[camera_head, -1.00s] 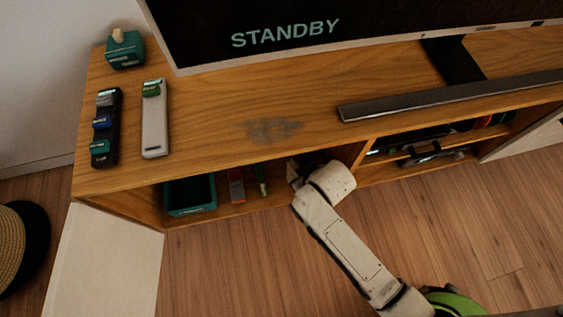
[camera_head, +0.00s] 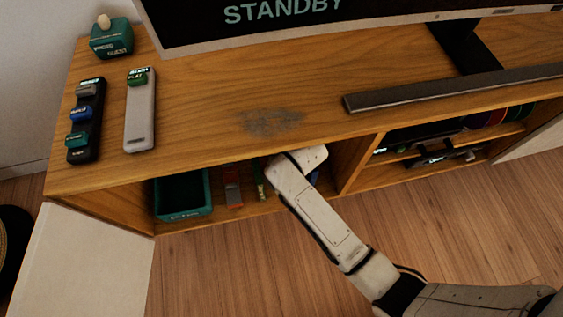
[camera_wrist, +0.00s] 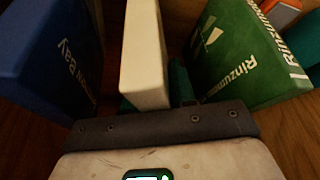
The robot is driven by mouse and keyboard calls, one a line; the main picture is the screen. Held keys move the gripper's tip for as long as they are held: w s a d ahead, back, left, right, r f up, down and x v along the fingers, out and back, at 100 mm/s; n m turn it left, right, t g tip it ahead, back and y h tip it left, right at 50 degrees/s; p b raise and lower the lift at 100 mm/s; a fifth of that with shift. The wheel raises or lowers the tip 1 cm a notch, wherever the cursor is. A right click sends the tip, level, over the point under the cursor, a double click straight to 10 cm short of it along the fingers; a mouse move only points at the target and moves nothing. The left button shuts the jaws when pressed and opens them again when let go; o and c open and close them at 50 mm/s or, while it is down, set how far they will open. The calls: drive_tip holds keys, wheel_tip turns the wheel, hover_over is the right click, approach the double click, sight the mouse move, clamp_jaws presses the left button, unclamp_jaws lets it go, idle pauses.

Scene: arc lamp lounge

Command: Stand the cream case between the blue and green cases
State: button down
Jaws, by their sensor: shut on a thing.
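In the wrist view the cream case (camera_wrist: 144,50) stands upright between my gripper's (camera_wrist: 155,98) teal fingers, which are shut on it. The blue case (camera_wrist: 45,55) stands to its left and the green case (camera_wrist: 238,58) to its right, with a visible gap on each side. The cream case's lower end is hidden by my gripper. In the head view a bit of the blue case (camera_head: 314,177) shows right of my wrist, inside the low compartment, and the green case (camera_head: 260,184) shows to the left. My fingers and the cream case are hidden there.
A teal bin (camera_head: 184,211) and a red-orange item (camera_head: 232,187) sit left of the green case in the compartment. The wooden cabinet top (camera_head: 210,125) overhangs it. A divider (camera_head: 355,163) stands to the right. An open white door (camera_head: 98,255) is at the left.

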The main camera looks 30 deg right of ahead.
drive_tip(key=c, duration=0.9)
unclamp_jaws()
drive_tip(key=shift+r, duration=0.1)
drive_tip(key=p+v, duration=0.2)
drive_tip(key=v, duration=0.1)
drive_tip(key=shift+r+p, duration=0.3)
drive_tip(key=shift+r, duration=0.15)
drive_tip(key=s+p, duration=0.4)
drive_tip(key=s, duration=0.8)
drive_tip(key=s+d+r+g, duration=0.1)
drive_tip(key=s+d+r, duration=0.1)
drive_tip(key=s+r, duration=0.1)
drive_tip(key=s+d+r+g, duration=0.1)
drive_tip(key=s+d+r, duration=0.2)
drive_tip(key=s, duration=0.1)
drive_tip(key=s+d+r+m+g, duration=0.1)
drive_tip(key=s+d+r, duration=0.2)
drive_tip(key=shift+s+r+g+h, duration=0.25)
drive_tip(key=shift+r+g+h, duration=0.05)
drive_tip(key=shift+r+g, duration=0.1)
